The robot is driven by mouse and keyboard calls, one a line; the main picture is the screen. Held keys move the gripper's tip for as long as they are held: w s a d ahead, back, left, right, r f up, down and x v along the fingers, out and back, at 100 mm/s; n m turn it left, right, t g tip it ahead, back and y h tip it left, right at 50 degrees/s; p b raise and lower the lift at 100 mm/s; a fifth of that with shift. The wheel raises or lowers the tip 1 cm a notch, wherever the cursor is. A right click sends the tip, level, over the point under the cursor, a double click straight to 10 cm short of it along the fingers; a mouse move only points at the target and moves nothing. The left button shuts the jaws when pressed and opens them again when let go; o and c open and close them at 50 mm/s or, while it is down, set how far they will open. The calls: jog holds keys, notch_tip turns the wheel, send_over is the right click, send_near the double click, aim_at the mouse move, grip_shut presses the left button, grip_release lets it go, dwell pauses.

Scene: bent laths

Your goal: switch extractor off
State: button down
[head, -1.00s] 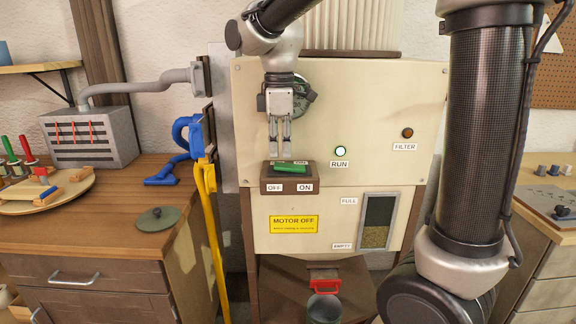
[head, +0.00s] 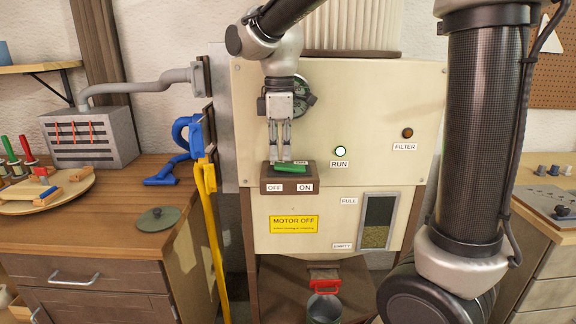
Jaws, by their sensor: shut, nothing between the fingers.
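The extractor (head: 400,110) is a cream cabinet with a brown switch box (head: 288,179) on its front, marked OFF at left and ON at right. A green rocker (head: 291,168) sits on top of the box. The RUN lamp (head: 340,151) glows white-green; the FILTER lamp (head: 407,133) is dull amber. My gripper (head: 280,158) points down with its fingers together and empty. Its tips are at the left, OFF-side part of the rocker; I cannot tell whether they touch it. The tips hide a little of the rocker.
A yellow MOTOR OFF sign (head: 294,224) and a level window (head: 377,220) are below the switch.

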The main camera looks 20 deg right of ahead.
aim_at(281, 164)
jog(key=shift+f, duration=0.85)
dwell(0.3)
jog(key=shift+r, duration=3.5)
jog(key=shift+s+d+r, duration=0.1)
jog(key=shift+s+d, duration=0.1)
jog(key=shift+d, duration=0.1)
jog(key=s+d+f+m+t, duration=0.2)
jog(key=s+d+m, duration=0.5)
jog(key=s+d, duration=0.1)
jog(key=s+d+f+m+t, duration=0.2)
jog(key=s+d+m, duration=0.5)
jog(key=s, duration=0.4)
jog(key=shift+d+f, duration=0.35)
jog(key=shift+f, duration=0.45)
